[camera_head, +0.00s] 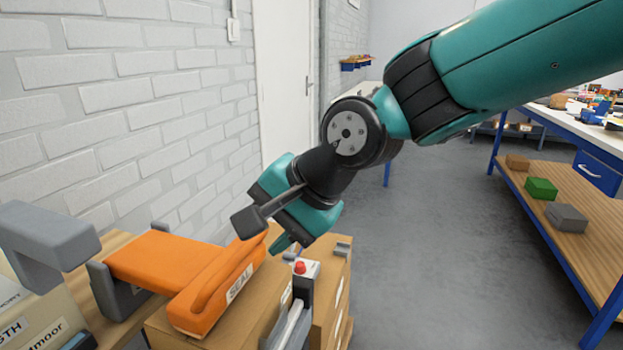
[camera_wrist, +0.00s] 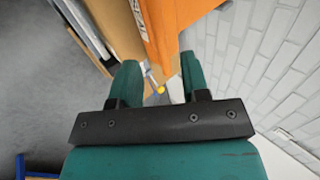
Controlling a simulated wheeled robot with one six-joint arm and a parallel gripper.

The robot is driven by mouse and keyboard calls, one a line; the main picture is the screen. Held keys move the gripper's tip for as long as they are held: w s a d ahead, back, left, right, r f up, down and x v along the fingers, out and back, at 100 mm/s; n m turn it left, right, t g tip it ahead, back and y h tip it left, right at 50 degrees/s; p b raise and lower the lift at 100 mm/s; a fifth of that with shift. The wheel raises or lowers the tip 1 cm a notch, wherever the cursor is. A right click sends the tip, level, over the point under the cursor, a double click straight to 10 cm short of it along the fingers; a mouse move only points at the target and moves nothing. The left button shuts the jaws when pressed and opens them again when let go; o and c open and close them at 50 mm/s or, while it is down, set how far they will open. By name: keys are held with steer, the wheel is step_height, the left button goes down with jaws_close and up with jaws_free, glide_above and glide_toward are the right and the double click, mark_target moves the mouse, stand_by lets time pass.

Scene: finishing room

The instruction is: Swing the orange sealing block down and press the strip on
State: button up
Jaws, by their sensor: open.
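The orange sealing block (camera_head: 215,285), labelled SEAL, is at the lower left of the head view on an orange arm. It appears to lie low over a cardboard box (camera_head: 325,285). My gripper (camera_head: 273,240) is at the block's far right end, pointing down. In the wrist view the orange block (camera_wrist: 160,22) runs up from between the open fingers of my gripper (camera_wrist: 160,65). A gap shows between the fingers and I cannot tell whether either touches the block. I cannot make out the strip for certain; the block's underside is hidden.
A grey fitting with a red button (camera_head: 300,267) stands close beside my gripper. A grey bracket (camera_head: 45,238) is at the far left. The white brick wall (camera_head: 130,110) is close behind. A blue-legged bench (camera_head: 560,220) stands right; the floor between is clear.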

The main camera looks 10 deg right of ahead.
steer(key=v, duration=1.2)
steer(key=shift+p, duration=0.45)
steer(key=s+d+f+n+g+h+p, duration=0.2)
steer(key=s+d+n+p, duration=0.4)
steer(key=s+n, duration=0.5)
steer(key=shift+s+d+f+n+g+h, duration=0.2)
steer(key=shift+d+f+n+g+h, duration=0.2)
steer(key=shift+d+f+n+g, duration=0.35)
steer(key=shift+s+f, duration=0.3)
steer(key=shift+f, duration=0.1)
